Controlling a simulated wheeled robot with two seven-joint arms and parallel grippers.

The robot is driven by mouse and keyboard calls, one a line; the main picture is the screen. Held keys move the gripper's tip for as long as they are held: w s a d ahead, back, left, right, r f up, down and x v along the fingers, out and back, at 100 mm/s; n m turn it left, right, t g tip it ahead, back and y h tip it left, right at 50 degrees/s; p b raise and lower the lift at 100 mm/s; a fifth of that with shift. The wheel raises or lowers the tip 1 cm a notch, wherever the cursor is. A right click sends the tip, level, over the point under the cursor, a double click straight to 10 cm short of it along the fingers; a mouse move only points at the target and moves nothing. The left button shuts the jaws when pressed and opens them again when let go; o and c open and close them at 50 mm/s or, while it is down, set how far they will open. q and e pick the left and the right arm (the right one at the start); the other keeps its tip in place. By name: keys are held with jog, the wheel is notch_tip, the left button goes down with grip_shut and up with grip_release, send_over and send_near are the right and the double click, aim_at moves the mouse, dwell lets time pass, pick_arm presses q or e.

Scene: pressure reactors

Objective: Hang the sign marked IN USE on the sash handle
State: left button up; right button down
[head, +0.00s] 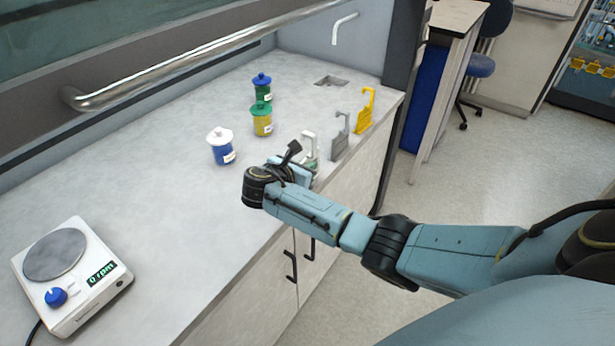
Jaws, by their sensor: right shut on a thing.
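The sash handle (200,55) is a long metal bar along the front of the raised sash at the upper left. Three hook-topped signs stand in a row near the counter's right edge: a yellow one (364,115), a grey one (341,138) and a pale one with some green (310,146). The lettering on them is too small to read, so I cannot tell which says IN USE. My right gripper (300,160) is at the pale sign, shut on it; my wrist partly hides the sign's lower part. My left gripper is out of view.
Green (262,88), yellow (262,122) and blue (222,150) jars stand behind my gripper. A stirrer reading 0 rpm (72,275) is at the lower left. A tap (343,28) and small sink (332,81) are at the back. The counter's middle is clear.

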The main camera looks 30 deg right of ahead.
jog(key=shift+f, duration=1.45)
jog(key=shift+f, duration=0.1)
jog(key=c, duration=1.6)
grip_release()
jog(key=shift+o, duration=0.2)
jog(key=shift+f+b, duration=0.2)
jog(key=shift+b, duration=0.15)
jog(key=p+v, duration=0.2)
jog(key=v, duration=1.1)
jog(key=shift+a+r, duration=0.2)
jog(key=shift+a, duration=0.05)
